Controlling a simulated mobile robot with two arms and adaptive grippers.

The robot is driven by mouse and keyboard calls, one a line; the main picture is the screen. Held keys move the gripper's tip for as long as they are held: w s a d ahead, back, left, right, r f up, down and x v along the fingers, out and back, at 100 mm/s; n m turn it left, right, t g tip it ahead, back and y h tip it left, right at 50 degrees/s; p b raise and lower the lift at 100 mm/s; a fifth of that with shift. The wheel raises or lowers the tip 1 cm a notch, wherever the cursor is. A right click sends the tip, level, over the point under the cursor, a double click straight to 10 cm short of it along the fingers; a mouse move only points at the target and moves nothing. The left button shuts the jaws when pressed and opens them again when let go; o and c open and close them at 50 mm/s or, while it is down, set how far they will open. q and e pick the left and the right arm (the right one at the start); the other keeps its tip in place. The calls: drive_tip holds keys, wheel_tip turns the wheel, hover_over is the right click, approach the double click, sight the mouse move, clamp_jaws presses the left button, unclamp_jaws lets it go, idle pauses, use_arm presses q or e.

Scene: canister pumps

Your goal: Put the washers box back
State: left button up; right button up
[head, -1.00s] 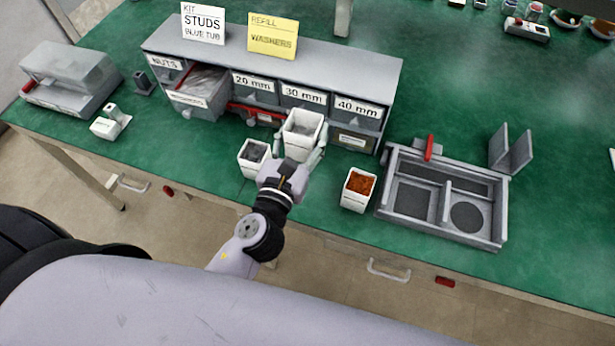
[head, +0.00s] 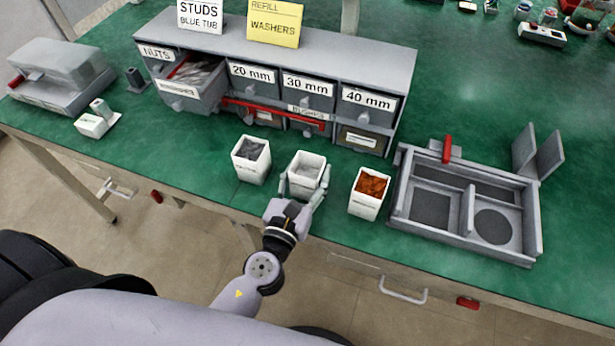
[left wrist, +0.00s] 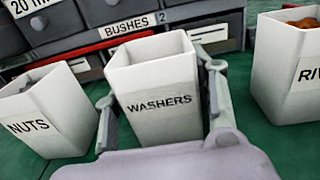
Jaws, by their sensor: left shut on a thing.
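The washers box (head: 306,174) is a white open-topped box. Its front label reads WASHERS in the left wrist view (left wrist: 158,104). My left gripper (head: 305,186) is shut on it, with one finger on each side. The box looks upright, between the nuts box and the box of orange-brown pieces. I cannot tell whether its base touches the green bench. My right gripper is not in view.
The white nuts box (head: 251,159) stands to the left and the box of orange-brown pieces (head: 369,193) to the right. Behind is a grey drawer unit (head: 345,66) with a red bar (head: 275,115) across its front. A grey divided tray (head: 400,212) lies at the right.

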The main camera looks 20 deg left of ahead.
use_arm(q)
drive_tip(key=shift+r, duration=0.1)
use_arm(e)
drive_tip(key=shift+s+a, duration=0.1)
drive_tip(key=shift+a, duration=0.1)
use_arm(q)
drive_tip(key=o, duration=1.4)
drive_tip(key=shift+f, duration=0.2)
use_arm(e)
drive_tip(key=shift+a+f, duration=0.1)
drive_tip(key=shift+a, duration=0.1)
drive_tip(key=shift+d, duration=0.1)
